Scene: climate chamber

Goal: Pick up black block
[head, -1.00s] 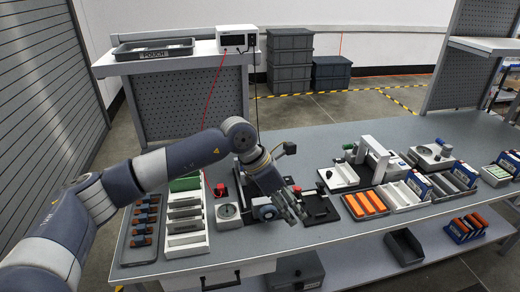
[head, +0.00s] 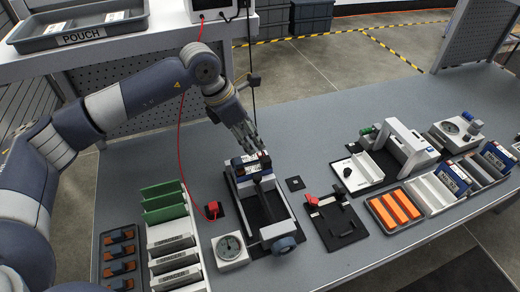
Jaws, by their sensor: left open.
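My left gripper (head: 250,142) comes in from the upper left and is open, with its fingers pointing down at the far end of a white-framed fixture (head: 286,228). A dark block-like piece with a white label (head: 247,166) sits at that far end, just under the fingertips. Whether the fingers touch it cannot be told. A small flat black square (head: 295,184) with a light mark lies on the table right of the fixture. Which of these is the black block is unclear. My right gripper is not in view.
A round gauge (head: 230,249) and a red-topped switch (head: 212,209) stand left of the fixture. A black plate with a red lever (head: 336,219) is to its right. Racks with green panels (head: 162,200) stand left; an orange-block tray (head: 394,209) stands right.

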